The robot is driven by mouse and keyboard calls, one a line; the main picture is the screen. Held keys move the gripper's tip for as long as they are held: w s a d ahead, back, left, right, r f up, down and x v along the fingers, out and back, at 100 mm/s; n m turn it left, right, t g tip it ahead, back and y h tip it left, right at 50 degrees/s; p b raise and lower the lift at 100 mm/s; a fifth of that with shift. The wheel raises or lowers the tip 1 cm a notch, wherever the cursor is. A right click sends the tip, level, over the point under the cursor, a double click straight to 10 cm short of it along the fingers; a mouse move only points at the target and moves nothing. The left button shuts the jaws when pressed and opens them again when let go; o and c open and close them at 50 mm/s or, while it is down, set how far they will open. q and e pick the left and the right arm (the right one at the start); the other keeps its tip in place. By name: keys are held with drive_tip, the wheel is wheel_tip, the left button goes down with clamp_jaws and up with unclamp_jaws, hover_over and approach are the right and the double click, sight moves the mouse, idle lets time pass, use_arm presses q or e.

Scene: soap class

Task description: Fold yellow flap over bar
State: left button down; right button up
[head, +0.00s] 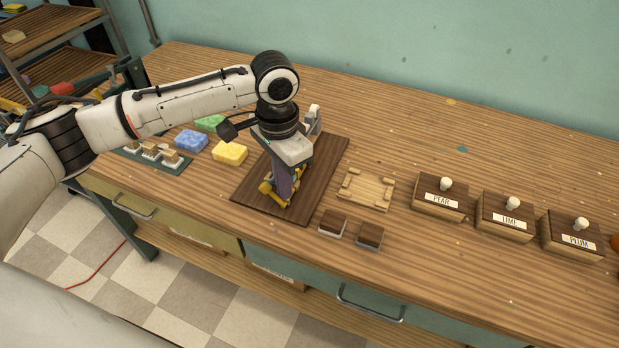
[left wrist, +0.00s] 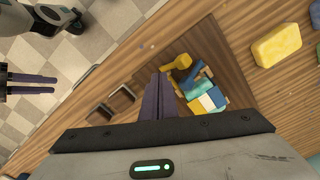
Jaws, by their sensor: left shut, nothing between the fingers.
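My left gripper (head: 284,198) points down over a dark brown board (head: 246,196), its dark fingers shut and empty. In the left wrist view its fingers (left wrist: 158,97) are together beside a yellow piece (left wrist: 181,64), which looks like the flap. The yellow also shows low beside the fingers in the head view (head: 267,191). Next to it on the board lie blue, white and teal parts (left wrist: 208,99). I cannot tell which part is the bar, and the gripper hides much of the group in the head view. My right gripper (left wrist: 30,85) shows only in the left wrist view, fingers apart and empty.
Yellow (head: 230,152), blue (head: 191,140) and green (head: 209,122) soaps lie left of the board. A wooden tray (head: 366,190), two small dark-topped blocks (head: 333,223) and labelled boxes with knobs (head: 440,197) stand to the right. The back of the bench is mostly clear.

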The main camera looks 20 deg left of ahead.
use_arm(q)
drive_tip(key=shift+d+r, duration=0.2)
drive_tip(key=shift+r, duration=1.15)
drive_tip(key=shift+d+r, duration=0.15)
drive_tip(key=shift+r, duration=1.2)
